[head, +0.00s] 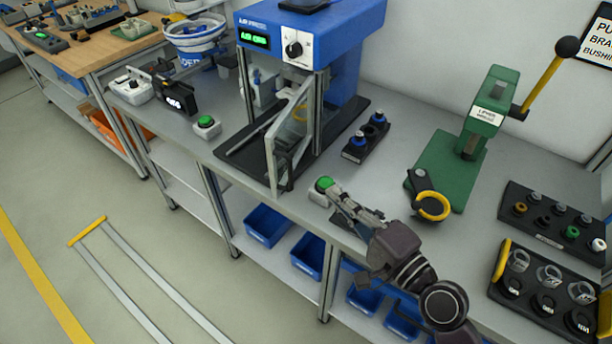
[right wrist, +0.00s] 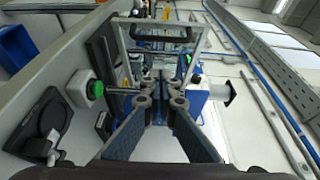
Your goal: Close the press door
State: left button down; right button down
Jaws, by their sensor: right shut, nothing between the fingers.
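The blue air press (head: 310,50) stands on the grey bench. Its clear, metal-framed door (head: 290,135) is swung open and juts out over the bench's front edge. My right gripper (head: 335,194) is shut and empty, just right of the door and beside a green-topped button box (head: 324,190). In the right wrist view the shut fingertips (right wrist: 160,82) point toward a light metal frame (right wrist: 122,38) that looks like the door. I cannot tell whether they touch it. The button box shows left of the fingers (right wrist: 84,89). My left gripper is not in view.
A black holder (head: 366,140) with blue-topped parts sits right of the press. A green lever press (head: 475,135) with a yellow handle stands farther right, near black parts trays (head: 550,225). Another green button box (head: 207,125) is left of the press. Blue bins (head: 266,224) sit below.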

jog(key=w+a+p, duration=0.2)
jog(key=w+a, duration=0.2)
jog(key=a, duration=0.2)
jog(key=shift+a, duration=0.2)
jog(key=shift+f, duration=0.1)
